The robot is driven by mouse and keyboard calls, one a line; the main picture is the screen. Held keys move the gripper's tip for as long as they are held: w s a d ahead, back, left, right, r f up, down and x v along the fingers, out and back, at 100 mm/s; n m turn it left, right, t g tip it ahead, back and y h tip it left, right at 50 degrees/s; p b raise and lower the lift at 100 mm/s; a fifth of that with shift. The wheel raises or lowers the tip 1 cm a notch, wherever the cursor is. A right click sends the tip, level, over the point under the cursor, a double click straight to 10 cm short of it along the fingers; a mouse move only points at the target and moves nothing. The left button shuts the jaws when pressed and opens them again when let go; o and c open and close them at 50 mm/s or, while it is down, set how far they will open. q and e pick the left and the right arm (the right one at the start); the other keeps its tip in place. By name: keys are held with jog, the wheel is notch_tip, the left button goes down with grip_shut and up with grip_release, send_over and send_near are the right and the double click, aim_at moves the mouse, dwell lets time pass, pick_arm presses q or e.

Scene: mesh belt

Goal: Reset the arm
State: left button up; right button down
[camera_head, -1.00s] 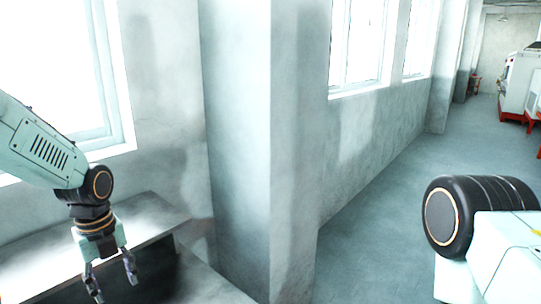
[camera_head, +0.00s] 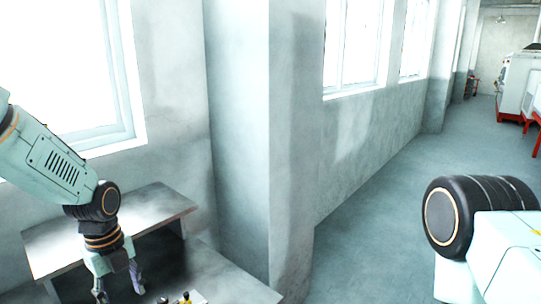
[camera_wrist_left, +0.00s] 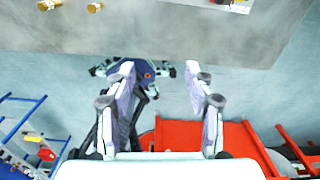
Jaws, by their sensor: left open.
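My left arm comes in from the left in the head view. Its gripper (camera_head: 121,284) points down in front of a grey shelf or bench, with its fingers spread and nothing between them. In the left wrist view the two fingers (camera_wrist_left: 166,84) are also apart and empty, over the edge of a grey surface and the floor. My right arm shows in part at the lower right of the head view; its gripper is out of the picture.
The raised grey shelf (camera_head: 158,213) stands by the wall under the window. Small yellow and dark items (camera_head: 183,298) lie on the lower surface. In the wrist view brass-coloured fittings (camera_wrist_left: 94,7) lie on the grey surface (camera_wrist_left: 180,38). Open floor (camera_head: 385,215) runs along the wall.

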pick_arm(q)
jog(key=s+d+f+n, duration=0.3)
jog(key=s+f+n, duration=0.2)
jog(key=f, duration=0.3)
jog(key=s+d+f+n, duration=0.3)
jog(key=s+f+n, duration=0.3)
jog(key=f, duration=0.1)
jog(key=s+d+f+n, duration=0.1)
jog(key=s+f+n, duration=0.2)
jog(key=s+n, duration=0.55)
jog(key=s+f+n, duration=0.2)
jog(key=s+n, duration=0.4)
jog(key=s, duration=0.5)
notch_tip(320, 180, down, 24)
jog(key=b, duration=2.3)
jog(key=shift+s+b, duration=0.15)
jog(key=shift+b, duration=0.25)
pick_arm(e)
notch_tip(320, 180, down, 24)
jog(key=shift+w+r, duration=0.15)
jog(key=shift+w, duration=0.1)
pick_arm(q)
jog(key=shift+w, duration=0.2)
pick_arm(e)
jog(key=shift+w+a, duration=0.1)
jog(key=shift+w, duration=0.1)
pick_arm(q)
jog(key=shift+s, duration=0.15)
pick_arm(e)
jog(key=shift+s, duration=0.15)
